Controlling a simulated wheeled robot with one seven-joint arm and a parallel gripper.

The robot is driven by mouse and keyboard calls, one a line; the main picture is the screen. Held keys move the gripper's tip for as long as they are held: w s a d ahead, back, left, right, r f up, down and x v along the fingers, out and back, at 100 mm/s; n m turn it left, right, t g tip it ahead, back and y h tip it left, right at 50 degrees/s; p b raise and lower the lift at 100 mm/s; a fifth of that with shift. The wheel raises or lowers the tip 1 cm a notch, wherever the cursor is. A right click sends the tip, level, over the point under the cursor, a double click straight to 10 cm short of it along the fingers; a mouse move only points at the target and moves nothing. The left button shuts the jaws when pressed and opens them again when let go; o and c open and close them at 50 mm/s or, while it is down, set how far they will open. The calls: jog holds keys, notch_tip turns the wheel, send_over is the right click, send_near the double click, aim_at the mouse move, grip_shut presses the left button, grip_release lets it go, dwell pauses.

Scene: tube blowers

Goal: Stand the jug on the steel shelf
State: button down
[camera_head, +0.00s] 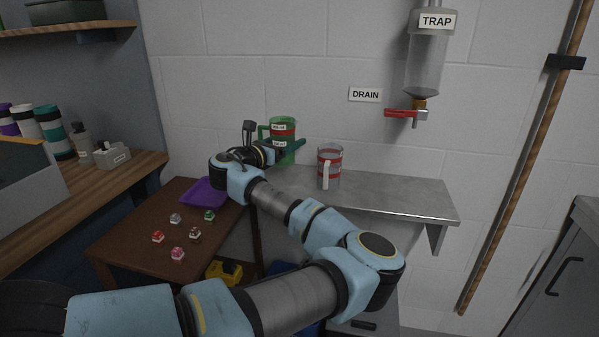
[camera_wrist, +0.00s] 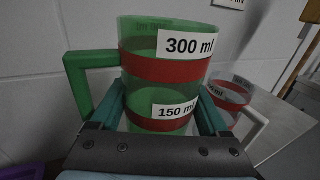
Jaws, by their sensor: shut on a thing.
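The green see-through jug (camera_head: 283,128) has red bands and white labels. In the wrist view, the green jug (camera_wrist: 150,50) is upright, with labels "300 ml" and "150 ml" and its handle to the left. My gripper (camera_head: 284,147) is shut around its body, one finger on each side. The steel shelf (camera_head: 400,196) is fixed to the wall. The jug is at the shelf's left end; I cannot tell whether its base touches the shelf. A clear jug (camera_head: 329,158) with red bands and a white handle stands on the shelf, right of my gripper; it also shows in the wrist view (camera_wrist: 232,92).
The shelf is bare right of the clear jug. A trap vessel (camera_head: 426,68) with a red-handled valve (camera_head: 402,113) hangs above. A brown table (camera_head: 135,225) at the left holds a purple tray (camera_head: 204,193) and several small blocks.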

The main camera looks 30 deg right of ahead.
jog(key=shift+f, duration=3.6)
grip_release()
jog(key=shift+f, duration=0.1)
